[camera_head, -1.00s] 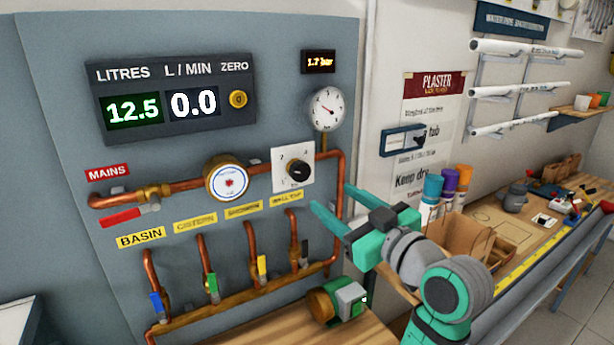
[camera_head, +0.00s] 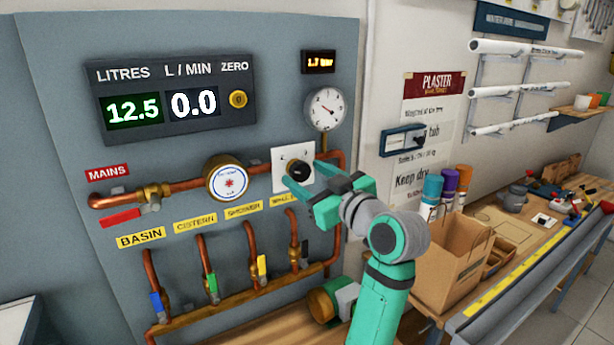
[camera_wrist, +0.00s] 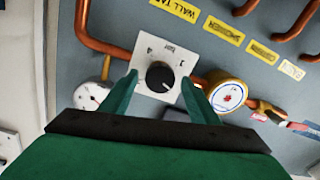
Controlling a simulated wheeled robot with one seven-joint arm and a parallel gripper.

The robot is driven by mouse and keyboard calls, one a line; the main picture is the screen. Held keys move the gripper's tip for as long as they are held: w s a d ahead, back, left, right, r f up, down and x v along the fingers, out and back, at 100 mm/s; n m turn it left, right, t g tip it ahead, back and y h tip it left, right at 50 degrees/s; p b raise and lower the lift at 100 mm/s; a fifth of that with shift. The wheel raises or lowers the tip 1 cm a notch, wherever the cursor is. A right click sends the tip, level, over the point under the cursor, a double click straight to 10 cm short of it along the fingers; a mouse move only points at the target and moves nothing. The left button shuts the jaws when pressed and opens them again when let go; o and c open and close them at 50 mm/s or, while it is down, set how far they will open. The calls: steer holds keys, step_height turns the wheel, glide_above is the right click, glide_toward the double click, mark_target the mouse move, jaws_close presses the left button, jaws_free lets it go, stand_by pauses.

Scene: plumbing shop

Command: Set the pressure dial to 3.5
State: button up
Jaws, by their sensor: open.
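The pressure dial is a black knob (camera_head: 298,171) on a white square plate (camera_head: 280,156), mounted on the grey panel. In the wrist view the knob (camera_wrist: 159,76) sits between my two fingers, and the plate shows printed numbers and "bar". My gripper (camera_head: 299,175) is open, with its green fingers pointing at the plate and one on each side of the knob. I cannot tell whether they touch it. The small display (camera_head: 319,62) above reads about 1.7 bar. The round white gauge (camera_head: 326,109) hangs below that display.
A round flow meter (camera_head: 229,178) sits on the copper pipe left of the plate. A dark readout box (camera_head: 170,95) shows 12.5 and 0.0. Several valves with coloured handles (camera_head: 212,284) lie below.

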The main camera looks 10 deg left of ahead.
steer(key=shift+w+a, duration=0.1)
steer(key=shift+w, duration=0.05)
steer(key=c, duration=1.1)
